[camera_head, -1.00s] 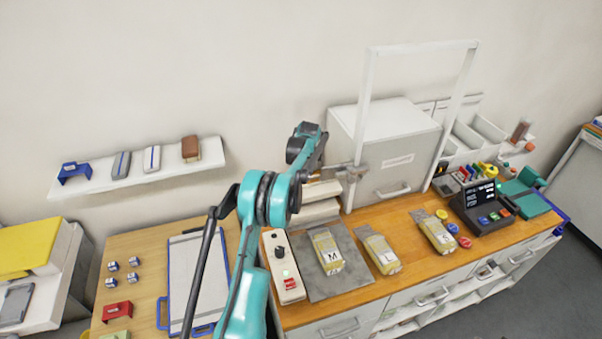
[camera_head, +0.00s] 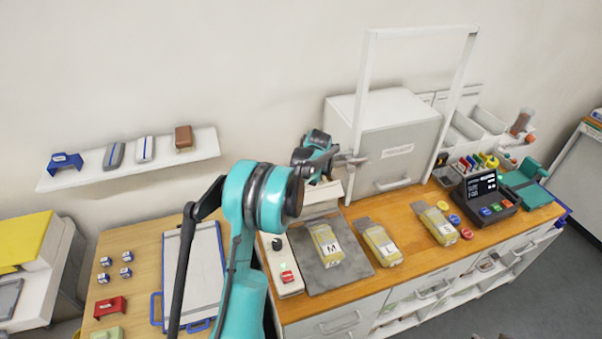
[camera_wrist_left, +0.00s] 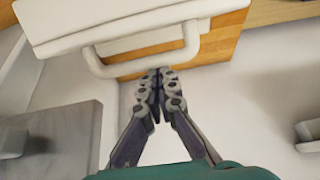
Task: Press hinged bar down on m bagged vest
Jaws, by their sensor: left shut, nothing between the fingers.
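The bagged vest marked M (camera_head: 326,243) lies on a grey mat (camera_head: 352,262) on the wooden counter. Behind it is a low white unit with a tilted pale flap (camera_head: 322,193), which may be the hinged bar; my left arm partly hides this area. My left gripper (camera_head: 355,160) is shut and empty, above and behind the bag, near the left post of a tall white frame (camera_head: 357,110). In the left wrist view its closed fingertips (camera_wrist_left: 158,76) are close to a white handle (camera_wrist_left: 145,62), apparently without gripping it. My right gripper is not in view.
Bagged vests marked L (camera_head: 380,245) and S (camera_head: 437,225) lie to the right. A control box with a red button (camera_head: 285,270) is left of the mat. A clipboard (camera_head: 205,265) lies farther left.

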